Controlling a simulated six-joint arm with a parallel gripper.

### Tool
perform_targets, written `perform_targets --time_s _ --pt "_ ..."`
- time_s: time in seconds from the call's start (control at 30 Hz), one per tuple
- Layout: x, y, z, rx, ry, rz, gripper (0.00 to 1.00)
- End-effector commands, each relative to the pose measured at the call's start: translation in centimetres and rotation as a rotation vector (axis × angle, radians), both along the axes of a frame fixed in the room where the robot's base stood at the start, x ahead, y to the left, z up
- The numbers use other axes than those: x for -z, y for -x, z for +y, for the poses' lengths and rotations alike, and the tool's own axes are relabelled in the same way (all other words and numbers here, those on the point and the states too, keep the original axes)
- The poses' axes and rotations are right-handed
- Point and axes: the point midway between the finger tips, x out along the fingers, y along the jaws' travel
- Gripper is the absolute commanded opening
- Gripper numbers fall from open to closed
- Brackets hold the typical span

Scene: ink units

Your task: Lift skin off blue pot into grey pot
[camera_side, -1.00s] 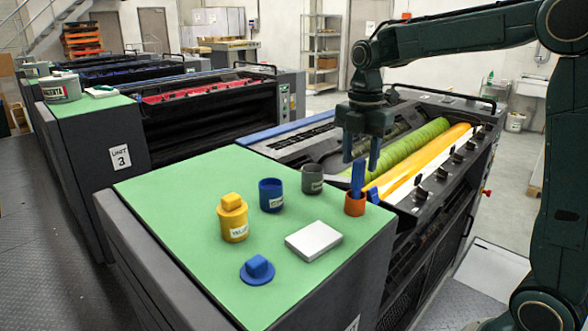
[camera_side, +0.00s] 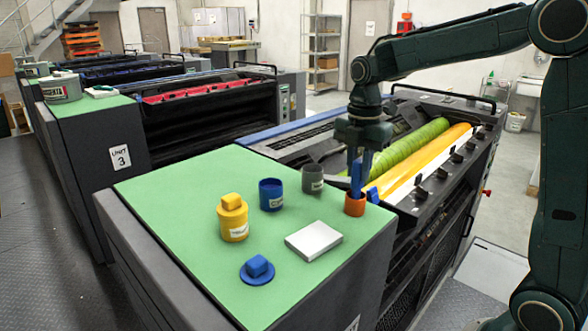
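The blue pot (camera_side: 271,195) stands uncovered on the green top (camera_side: 190,215); I cannot see any skin inside it. The grey pot (camera_side: 312,180) stands just behind and to its right. A small orange pot (camera_side: 355,205) near the right edge holds an upright blue tool (camera_side: 356,183). My gripper (camera_side: 360,172) points down over the orange pot, with its fingers at the upper part of the blue tool. I cannot tell whether they are closed on it. A blue lid with a knob (camera_side: 257,269) lies at the front of the top.
A yellow pot with its lid on (camera_side: 233,219) stands left of the blue pot. A white flat block (camera_side: 314,240) lies in front of the orange pot. The press with green and yellow rollers (camera_side: 420,146) is just behind. The left part of the top is clear.

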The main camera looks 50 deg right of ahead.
Motion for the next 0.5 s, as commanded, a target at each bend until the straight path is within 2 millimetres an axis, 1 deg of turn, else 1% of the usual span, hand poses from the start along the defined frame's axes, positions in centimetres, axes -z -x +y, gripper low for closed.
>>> perform_targets --time_s 0.33,0.5 --pt "-0.06 -0.01 0.0 0.0 0.0 -0.001 0.0" --pt "-0.55 -0.03 -0.01 0.0 0.0 -0.001 0.0"
